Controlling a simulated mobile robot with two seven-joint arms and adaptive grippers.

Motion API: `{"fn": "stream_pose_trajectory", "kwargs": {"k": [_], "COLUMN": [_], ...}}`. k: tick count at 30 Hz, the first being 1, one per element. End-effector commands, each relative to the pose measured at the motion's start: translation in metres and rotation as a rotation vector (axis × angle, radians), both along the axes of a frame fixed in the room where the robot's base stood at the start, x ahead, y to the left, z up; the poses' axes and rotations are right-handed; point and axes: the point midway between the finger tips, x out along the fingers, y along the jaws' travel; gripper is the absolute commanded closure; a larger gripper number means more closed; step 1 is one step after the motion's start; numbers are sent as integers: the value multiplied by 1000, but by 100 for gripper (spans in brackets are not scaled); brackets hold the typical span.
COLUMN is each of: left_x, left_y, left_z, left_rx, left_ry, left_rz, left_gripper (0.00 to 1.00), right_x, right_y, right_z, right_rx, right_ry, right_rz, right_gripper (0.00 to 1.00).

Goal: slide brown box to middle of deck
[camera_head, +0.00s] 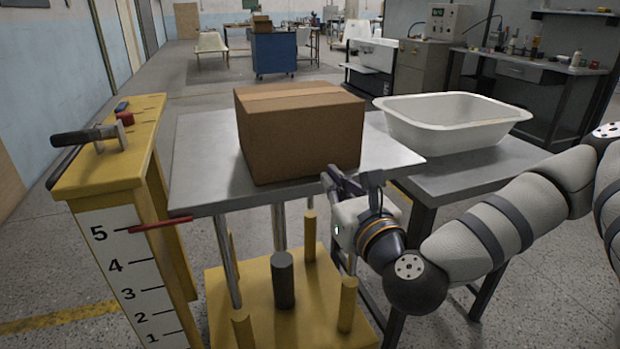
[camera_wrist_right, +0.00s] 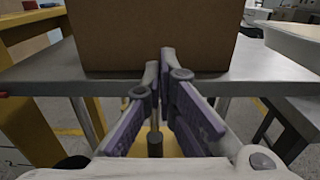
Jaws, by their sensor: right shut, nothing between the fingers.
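The brown box (camera_head: 303,135) is a closed cardboard box with a tape strip on top. It sits upright on the grey metal deck (camera_head: 198,160), toward the deck's front edge, with bare deck to its left and right. My right gripper (camera_head: 332,178) is shut and empty at the box's front right lower corner. In the right wrist view the shut fingertips (camera_wrist_right: 167,62) point at the front face of the box (camera_wrist_right: 150,30); I cannot tell whether they touch it. My left gripper is not in view.
A yellow stand (camera_head: 110,180) with a number scale and a black-handled lever (camera_head: 88,137) is on the left. A red pointer (camera_head: 160,224) marks near 5. A white tub (camera_head: 450,119) stands on a grey table (camera_head: 480,172) to the right. Yellow posts rise below the deck.

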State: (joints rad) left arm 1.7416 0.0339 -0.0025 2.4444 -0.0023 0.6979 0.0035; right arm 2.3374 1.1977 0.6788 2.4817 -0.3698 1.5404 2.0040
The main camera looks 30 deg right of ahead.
Motion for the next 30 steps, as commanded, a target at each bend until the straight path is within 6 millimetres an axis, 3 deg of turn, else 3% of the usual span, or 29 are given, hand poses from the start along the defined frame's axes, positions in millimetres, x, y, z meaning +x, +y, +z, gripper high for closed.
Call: {"fn": "stream_pose_trajectory", "kwargs": {"k": [3,9,23,30], "left_x": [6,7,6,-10], "left_y": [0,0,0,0], "left_z": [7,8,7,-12], "left_rx": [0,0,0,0], "left_ry": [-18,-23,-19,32], "left_rz": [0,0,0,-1], "left_gripper": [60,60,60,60], "right_x": [24,49,58,104], "right_y": [-6,-11,-14,-25], "right_z": [8,7,5,-2], "right_rx": [-6,-4,-4,-4], "right_ry": [-7,-6,-2,3], "right_rz": [-1,2,1,-2], "right_gripper": [100,100,100,100]}}
